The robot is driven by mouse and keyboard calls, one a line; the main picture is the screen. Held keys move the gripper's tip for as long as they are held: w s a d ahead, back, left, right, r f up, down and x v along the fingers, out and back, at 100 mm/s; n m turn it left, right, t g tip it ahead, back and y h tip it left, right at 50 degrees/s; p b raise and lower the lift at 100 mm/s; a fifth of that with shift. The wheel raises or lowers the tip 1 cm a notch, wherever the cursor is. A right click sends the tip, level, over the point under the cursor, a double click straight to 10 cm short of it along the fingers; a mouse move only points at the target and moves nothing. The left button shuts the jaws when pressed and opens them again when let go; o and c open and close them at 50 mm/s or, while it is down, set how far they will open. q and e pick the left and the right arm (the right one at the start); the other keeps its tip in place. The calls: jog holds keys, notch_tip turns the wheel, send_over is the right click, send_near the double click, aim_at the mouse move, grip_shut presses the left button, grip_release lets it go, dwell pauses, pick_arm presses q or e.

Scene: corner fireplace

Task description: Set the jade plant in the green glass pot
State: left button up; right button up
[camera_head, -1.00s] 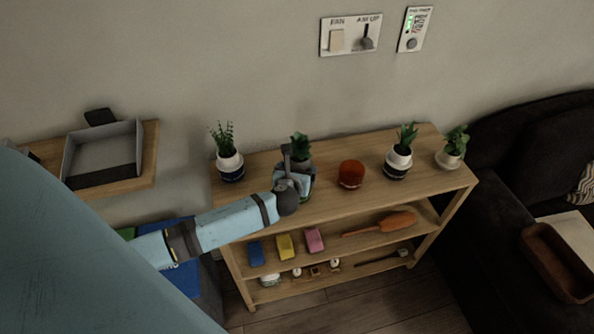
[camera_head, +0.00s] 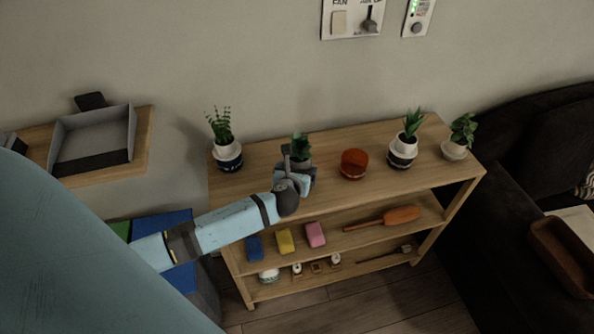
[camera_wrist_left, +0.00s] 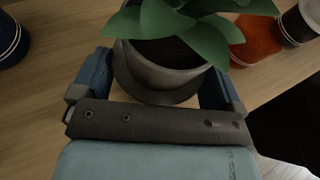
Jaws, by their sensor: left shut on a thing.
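A broad-leaved green plant, which looks like the jade plant (camera_head: 300,144), stands in a grey pot at the back of the shelf top. In the left wrist view its leaves (camera_wrist_left: 165,20) spread over the grey pot (camera_wrist_left: 165,68). My left gripper (camera_head: 296,180) is shut on the pot, with blue fingers on both sides of it. A darker ring shows below the grey pot; I cannot tell whether it is part of another pot. I cannot make out a green glass pot, and my gripper hides much of that spot. My right gripper is not in view.
On the shelf top (camera_head: 260,180), a potted plant (camera_head: 226,152) stands at left. A red pot (camera_head: 353,165) and two potted plants (camera_head: 403,150) (camera_head: 457,148) stand at right. Blocks and tools lie below. A dark sofa (camera_head: 500,200) is at right.

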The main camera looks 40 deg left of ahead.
pick_arm(q)
jog(key=shift+f, duration=0.35)
jog(key=shift+p, duration=0.4)
dwell(0.3)
jog(key=shift+f, duration=0.6)
dwell(1.0)
jog(key=o, duration=0.4)
jog(key=shift+s, duration=0.1)
jog(key=v, duration=1.4)
jog(key=s+d+f+n+h+p, duration=0.1)
jog(key=s+d+n+h, duration=0.1)
jog(key=n, duration=0.7)
jog(key=s+d+f+n+g+h+p, duration=0.1)
jog(key=s+d+n, duration=0.4)
jog(key=n, duration=0.5)
jog(key=s+d+f+n+h+p, duration=0.2)
jog(key=s+d+n+h, duration=0.2)
jog(key=n, duration=0.5)
jog(key=shift+s+h, duration=0.7)
jog(key=shift+s, duration=0.25)
